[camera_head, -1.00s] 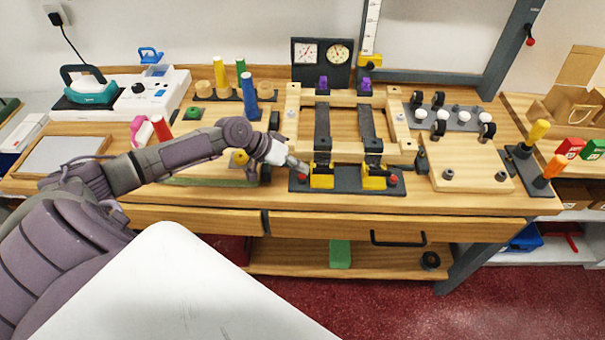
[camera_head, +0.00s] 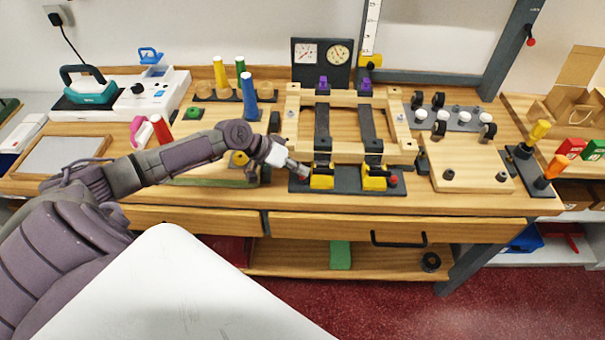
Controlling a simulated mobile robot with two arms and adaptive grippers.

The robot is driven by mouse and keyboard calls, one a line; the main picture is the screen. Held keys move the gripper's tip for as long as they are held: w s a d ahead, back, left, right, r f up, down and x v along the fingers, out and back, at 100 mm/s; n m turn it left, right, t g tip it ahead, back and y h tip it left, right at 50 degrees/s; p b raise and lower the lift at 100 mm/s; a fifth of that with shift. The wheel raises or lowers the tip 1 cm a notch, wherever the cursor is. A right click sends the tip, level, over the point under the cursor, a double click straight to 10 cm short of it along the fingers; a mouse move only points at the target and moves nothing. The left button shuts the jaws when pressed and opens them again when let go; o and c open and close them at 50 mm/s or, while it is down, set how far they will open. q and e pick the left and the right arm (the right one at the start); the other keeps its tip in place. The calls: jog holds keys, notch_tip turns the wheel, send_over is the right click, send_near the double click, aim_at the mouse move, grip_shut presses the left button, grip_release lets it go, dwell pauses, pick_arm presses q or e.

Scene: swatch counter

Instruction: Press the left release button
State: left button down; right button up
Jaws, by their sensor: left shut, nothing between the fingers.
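A black base plate (camera_head: 347,188) lies near the bench's front edge and carries two yellow blocks with black straps running back from them. The left yellow block (camera_head: 321,182) has my left gripper (camera_head: 304,173) at its left side. The gripper's fingers are shut, empty and pointed down to the right, over the place of the left release button. That button is hidden behind the fingertips, so I cannot tell whether they touch it. The right red button (camera_head: 392,179) shows beside the right yellow block (camera_head: 373,183). My right gripper is not in view.
A wooden frame (camera_head: 398,125) stands behind the plate. Coloured pegs (camera_head: 249,98) stand behind my left arm. A wooden board (camera_head: 465,168) with black knobs lies to the right. A drawer with a black handle (camera_head: 398,240) is below the bench top.

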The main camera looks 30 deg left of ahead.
aim_at(299, 176)
pick_arm(q)
jog(key=shift+r+p, duration=0.8)
jog(key=shift+r, duration=0.1)
jog(key=shift+r, duration=0.1)
notch_tip(299, 176, up, 5)
jog(key=p, duration=0.4)
dwell(0.6)
